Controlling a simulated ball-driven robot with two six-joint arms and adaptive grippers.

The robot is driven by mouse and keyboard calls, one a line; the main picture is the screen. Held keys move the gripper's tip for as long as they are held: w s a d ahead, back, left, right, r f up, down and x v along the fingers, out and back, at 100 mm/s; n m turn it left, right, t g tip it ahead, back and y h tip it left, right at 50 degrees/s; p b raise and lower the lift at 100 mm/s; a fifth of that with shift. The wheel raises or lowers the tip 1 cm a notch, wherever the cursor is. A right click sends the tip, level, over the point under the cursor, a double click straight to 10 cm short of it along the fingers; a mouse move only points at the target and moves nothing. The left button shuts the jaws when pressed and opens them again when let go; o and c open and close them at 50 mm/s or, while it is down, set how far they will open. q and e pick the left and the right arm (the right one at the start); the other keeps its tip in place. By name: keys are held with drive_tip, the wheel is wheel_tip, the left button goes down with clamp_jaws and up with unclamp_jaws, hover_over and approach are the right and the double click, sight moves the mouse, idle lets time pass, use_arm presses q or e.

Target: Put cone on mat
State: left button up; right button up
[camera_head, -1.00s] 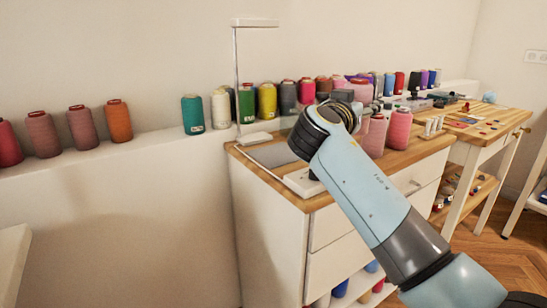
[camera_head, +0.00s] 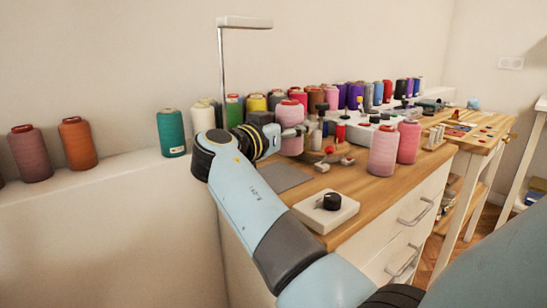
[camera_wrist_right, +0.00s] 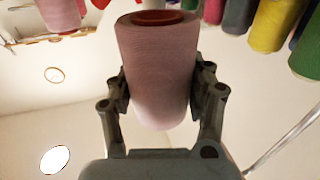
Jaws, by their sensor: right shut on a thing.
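My right gripper (camera_head: 293,133) is shut on a pink cone (camera_head: 290,113) of thread, held upright at the back of the wooden worktop. In the right wrist view, the pink cone (camera_wrist_right: 158,70) sits between both fingers, its reddish top rim showing. The grey mat (camera_head: 280,179) lies flat on the worktop, below and slightly nearer than the held cone. My right wrist hides part of the mat's surroundings. The gap between the cone and the worktop is hard to judge. My left gripper is not in view.
Two other pink cones (camera_head: 383,150) stand to the right on the worktop (camera_head: 365,190). A white box with a black knob (camera_head: 327,211) is in front of the mat. A lamp post (camera_head: 222,75) rises behind my wrist. Several coloured cones line the back ledge.

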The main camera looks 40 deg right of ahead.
drive_tip(key=shift+w+a+f, duration=0.4)
drive_tip(key=shift+a, duration=0.15)
drive_tip(key=shift+w+a+f, duration=0.35)
drive_tip(key=shift+a+f, duration=0.05)
drive_tip(key=shift+a, duration=0.15)
drive_tip(key=shift+w+a+f, duration=0.1)
drive_tip(key=shift+a+f, duration=0.05)
wheel_tip(320, 180, down, 4)
drive_tip(key=shift+r+b, duration=0.25)
drive_tip(key=shift+b, duration=0.2)
drive_tip(key=shift+f, duration=0.2)
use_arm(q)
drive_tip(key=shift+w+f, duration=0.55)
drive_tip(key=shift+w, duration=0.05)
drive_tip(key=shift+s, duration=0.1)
use_arm(e)
drive_tip(key=shift+f, duration=0.15)
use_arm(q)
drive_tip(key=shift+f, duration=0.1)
use_arm(e)
drive_tip(key=o, duration=1.3)
drive_tip(key=shift+c, duration=0.2)
drive_tip(key=shift+r, duration=0.2)
